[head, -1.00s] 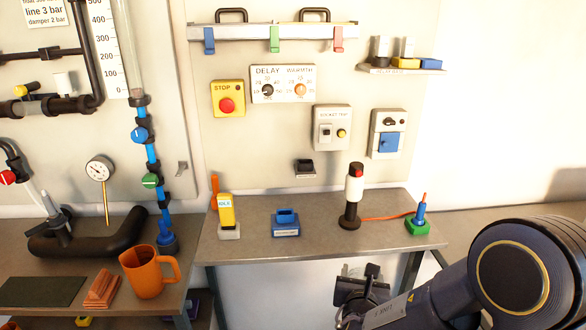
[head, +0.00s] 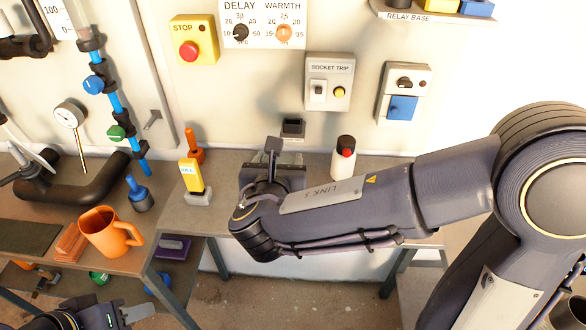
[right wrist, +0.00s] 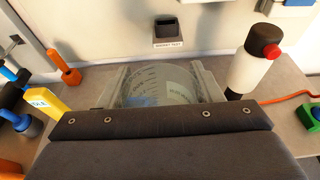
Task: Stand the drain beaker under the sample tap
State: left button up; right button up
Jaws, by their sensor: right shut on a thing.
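In the right wrist view a clear beaker (right wrist: 160,88) with dark graduation marks and a pale label sits between the fingers of my right gripper (right wrist: 165,82), which is shut on it. In the head view my right gripper (head: 273,160) is over the right-hand bench, and its wrist hides most of the beaker. My left gripper (head: 132,313) is low at the bottom left, partly cut off; its jaw gap cannot be made out. Valves with a blue knob (head: 93,85) and a green knob (head: 115,132) are on the blue pipe at left. I cannot tell which fitting is the sample tap.
An orange mug (head: 104,232) stands on the left bench near a dark mat (head: 28,237). A yellow block (head: 191,175) and a white bottle with a red knob (head: 343,158) flank my right gripper. A black wall fitting (head: 292,128) is behind it.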

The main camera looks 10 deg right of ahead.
jog(key=x, duration=0.3)
jog(key=d+x, duration=0.1)
jog(key=x, duration=0.1)
jog(key=shift+s+f, duration=0.15)
jog(key=shift+f, duration=0.2)
jog(key=w+f, duration=0.1)
jog(key=f, duration=0.1)
jog(key=w+d+f, duration=0.1)
jog(key=w+f, duration=0.1)
jog(key=f, duration=0.1)
jog(key=w+d+f, duration=0.1)
jog(key=f, duration=0.2)
jog(key=shift+w+f, duration=0.25)
jog(key=shift+f, duration=0.2)
jog(key=shift+f, duration=0.25)
jog(key=o, duration=1.1)
jog(key=shift+r, duration=0.1)
jog(key=shift+c, duration=0.2)
